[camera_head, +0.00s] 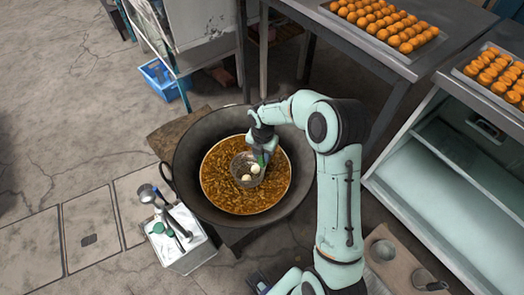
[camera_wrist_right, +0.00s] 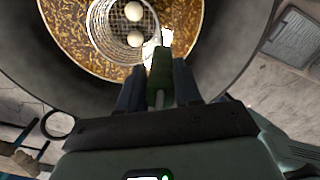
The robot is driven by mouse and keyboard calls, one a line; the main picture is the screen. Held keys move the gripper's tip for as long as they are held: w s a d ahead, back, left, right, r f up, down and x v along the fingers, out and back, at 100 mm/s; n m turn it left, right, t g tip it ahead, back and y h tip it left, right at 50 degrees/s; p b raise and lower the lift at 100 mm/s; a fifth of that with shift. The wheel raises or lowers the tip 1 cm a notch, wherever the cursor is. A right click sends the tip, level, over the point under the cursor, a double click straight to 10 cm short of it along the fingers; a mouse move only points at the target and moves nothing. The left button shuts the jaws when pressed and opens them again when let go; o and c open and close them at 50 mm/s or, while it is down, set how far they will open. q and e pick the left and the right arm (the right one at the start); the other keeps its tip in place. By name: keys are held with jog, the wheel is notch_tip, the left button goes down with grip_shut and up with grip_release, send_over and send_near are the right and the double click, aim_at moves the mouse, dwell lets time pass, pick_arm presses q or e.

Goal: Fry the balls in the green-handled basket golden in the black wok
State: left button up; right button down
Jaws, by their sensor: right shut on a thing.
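The black wok (camera_head: 190,165) stands in the middle of the head view, with brown bubbling oil (camera_head: 225,195) in it. The wire basket (camera_head: 238,170) is over the oil inside the wok and holds pale balls (camera_head: 246,177). In the right wrist view two cream-white balls (camera_wrist_right: 134,38) show in the basket (camera_wrist_right: 110,25). My right gripper (camera_head: 262,140) is shut on the basket's green handle (camera_wrist_right: 159,70), its dark fingers on both sides of it. I cannot tell how deep the basket sits in the oil. My left gripper is not in view.
Trays of orange balls (camera_head: 392,22) stand on metal tables at the upper right. A white container with ladles (camera_head: 175,235) stands left of the wok. A blue crate (camera_head: 160,77) lies on the floor behind. Bowls (camera_head: 383,250) rest on a board at lower right.

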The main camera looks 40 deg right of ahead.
aim_at(262, 163)
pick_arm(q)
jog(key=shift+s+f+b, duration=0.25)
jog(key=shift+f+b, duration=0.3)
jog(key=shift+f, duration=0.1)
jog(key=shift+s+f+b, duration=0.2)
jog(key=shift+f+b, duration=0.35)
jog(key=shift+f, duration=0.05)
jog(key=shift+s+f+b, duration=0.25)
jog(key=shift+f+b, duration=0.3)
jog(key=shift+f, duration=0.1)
pick_arm(e)
jog(key=shift+f, duration=3.2)
dwell(2.9)
